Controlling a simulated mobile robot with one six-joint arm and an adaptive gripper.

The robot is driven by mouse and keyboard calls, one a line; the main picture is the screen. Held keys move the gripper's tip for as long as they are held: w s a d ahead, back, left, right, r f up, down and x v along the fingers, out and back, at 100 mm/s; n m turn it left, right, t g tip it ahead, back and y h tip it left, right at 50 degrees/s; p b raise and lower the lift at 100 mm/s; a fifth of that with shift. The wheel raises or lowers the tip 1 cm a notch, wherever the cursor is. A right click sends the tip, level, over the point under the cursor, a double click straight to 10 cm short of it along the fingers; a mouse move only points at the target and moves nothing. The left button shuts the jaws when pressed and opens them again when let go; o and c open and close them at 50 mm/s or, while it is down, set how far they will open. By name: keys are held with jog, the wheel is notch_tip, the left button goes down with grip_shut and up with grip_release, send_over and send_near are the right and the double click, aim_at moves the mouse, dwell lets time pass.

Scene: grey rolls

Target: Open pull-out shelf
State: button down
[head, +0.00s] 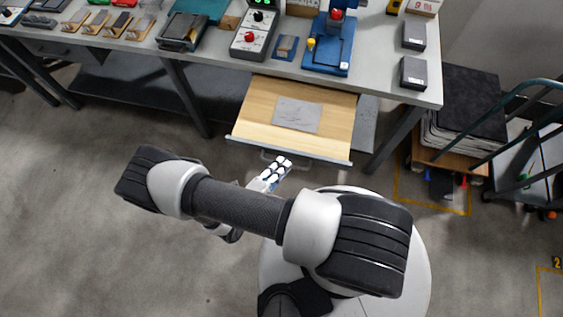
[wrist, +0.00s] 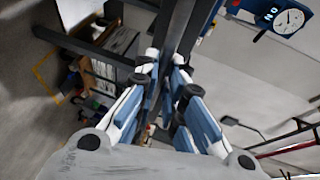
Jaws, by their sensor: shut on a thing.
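The pull-out shelf (head: 322,138) is a light wooden board with a grey front edge. It sticks well out from under the workbench, and a grey sheet (head: 298,115) lies on it. Its handle (head: 300,164) is a thin bar on the front edge. My gripper (head: 278,168), white and blue, is at the left part of the handle and shut on it, partly covering it. In the wrist view the fingers (wrist: 165,78) close about a dark grey bar, and the exact contact is hard to make out.
The workbench (head: 382,86) bears several devices and small items. Its right leg (head: 395,138) stands beside the shelf. A stack of dark-topped sheets (head: 468,105) and a trolley with a green rail (head: 520,90) stand at the right. The floor (head: 80,230) at left is clear.

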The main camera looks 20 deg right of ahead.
jog(key=c, duration=1.7)
grip_release()
jog(key=shift+a, duration=0.1)
jog(key=v, duration=1.2)
